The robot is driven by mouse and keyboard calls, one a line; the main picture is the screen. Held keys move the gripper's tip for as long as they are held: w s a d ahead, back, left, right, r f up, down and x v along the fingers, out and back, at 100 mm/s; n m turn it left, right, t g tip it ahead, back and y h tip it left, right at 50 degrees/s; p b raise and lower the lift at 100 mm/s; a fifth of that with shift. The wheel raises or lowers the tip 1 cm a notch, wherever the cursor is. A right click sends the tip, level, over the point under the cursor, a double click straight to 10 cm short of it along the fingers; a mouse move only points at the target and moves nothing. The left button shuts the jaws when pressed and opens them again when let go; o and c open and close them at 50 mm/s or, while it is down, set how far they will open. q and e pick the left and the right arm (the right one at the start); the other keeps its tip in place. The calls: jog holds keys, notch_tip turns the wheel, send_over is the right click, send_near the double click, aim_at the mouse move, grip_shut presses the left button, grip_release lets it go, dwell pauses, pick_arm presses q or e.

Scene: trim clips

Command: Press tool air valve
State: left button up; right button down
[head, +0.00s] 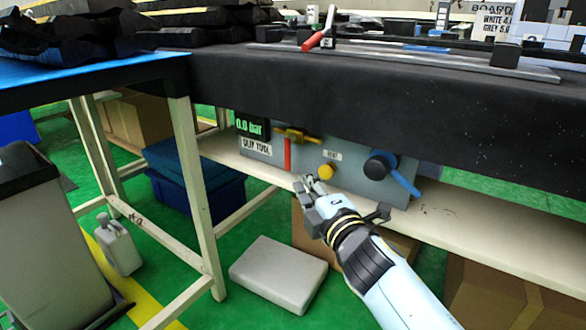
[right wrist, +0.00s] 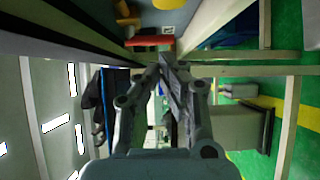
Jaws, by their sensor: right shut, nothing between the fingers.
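A grey panel (head: 345,180) under the dark bench carries the air fittings. A red lever (head: 287,154) hangs straight down below a yellow valve body (head: 296,135), right of a label ending in "TOOL". A round yellow button (head: 327,171) sits under a small label that seems to read "VENT". A black knob (head: 378,165) with a blue lever (head: 404,182) is at the panel's right. My right gripper (head: 312,186) is shut and empty, just below and left of the yellow button; contact cannot be told. The red lever (right wrist: 150,41) and yellow button (right wrist: 163,4) show beyond its fingertips (right wrist: 172,62).
A green display (head: 250,127) reads 0.0 bar. A pale shelf (head: 460,212) runs below the panel, and the bench's dark front (head: 400,100) overhangs it. A white table leg (head: 195,180) stands left. A blue bin (head: 180,195) and grey box (head: 279,273) are below.

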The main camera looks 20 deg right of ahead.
aim_at(289, 163)
jog(key=w, duration=0.3)
jog(key=w+b, duration=0.1)
jog(key=w, duration=0.2)
jog(key=shift+w+a+f, duration=0.15)
jog(key=shift+a, duration=0.05)
pick_arm(q)
jog(key=shift+w+d+r, duration=0.25)
jog(key=shift+w+r, duration=0.4)
jog(key=shift+w, duration=0.25)
jog(key=shift+w+d+r, duration=0.25)
jog(key=shift+w+r, duration=0.35)
jog(key=shift+w, duration=0.25)
pick_arm(e)
jog(key=shift+w, duration=0.65)
